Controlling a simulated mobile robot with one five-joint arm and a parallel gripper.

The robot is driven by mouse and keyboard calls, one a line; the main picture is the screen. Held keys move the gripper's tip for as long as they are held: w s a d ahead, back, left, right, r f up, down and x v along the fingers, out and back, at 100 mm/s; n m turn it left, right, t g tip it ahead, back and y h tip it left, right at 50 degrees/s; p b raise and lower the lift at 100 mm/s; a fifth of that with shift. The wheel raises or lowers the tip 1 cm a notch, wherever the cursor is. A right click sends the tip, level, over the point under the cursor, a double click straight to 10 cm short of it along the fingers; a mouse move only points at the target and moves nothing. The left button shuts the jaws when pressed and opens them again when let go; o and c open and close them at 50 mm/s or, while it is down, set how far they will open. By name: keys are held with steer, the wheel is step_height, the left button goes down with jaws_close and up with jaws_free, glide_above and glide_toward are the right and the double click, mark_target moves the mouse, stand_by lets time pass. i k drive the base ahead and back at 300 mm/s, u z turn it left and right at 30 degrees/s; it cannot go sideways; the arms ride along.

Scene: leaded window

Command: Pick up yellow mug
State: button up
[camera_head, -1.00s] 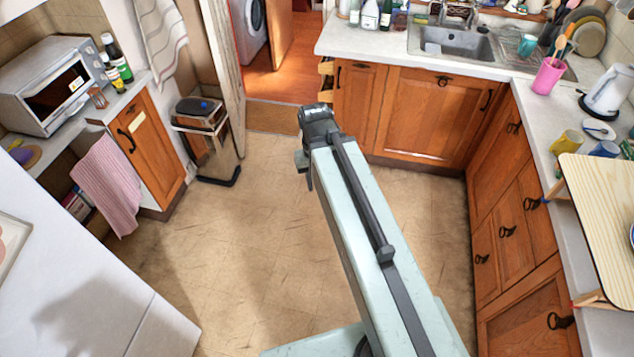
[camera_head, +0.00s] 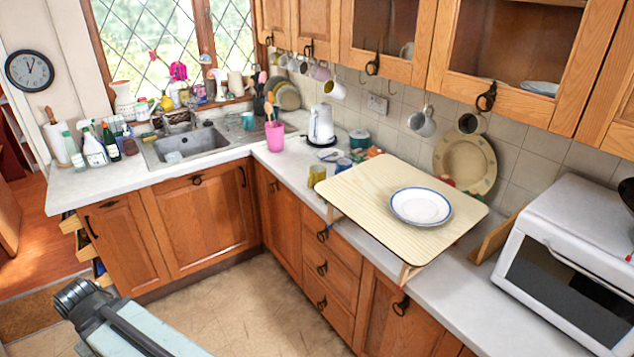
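The yellow mug (camera_head: 317,176) stands on the white counter along the right-hand run of cabinets. My pale green arm link with a dark end joint shows at the bottom left, over the floor and well apart from the mug. No gripper fingers show in this view.
A white plate with a blue rim (camera_head: 421,206) lies on the tray-table. A pink utensil cup (camera_head: 274,136), a white kettle (camera_head: 321,126) and a white microwave (camera_head: 570,265) stand on the counter. Mugs hang below the wall cabinets. Open floor (camera_head: 260,310) lies before the drawers.

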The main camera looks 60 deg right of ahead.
mark_target(315, 179)
steer(key=z, duration=2)
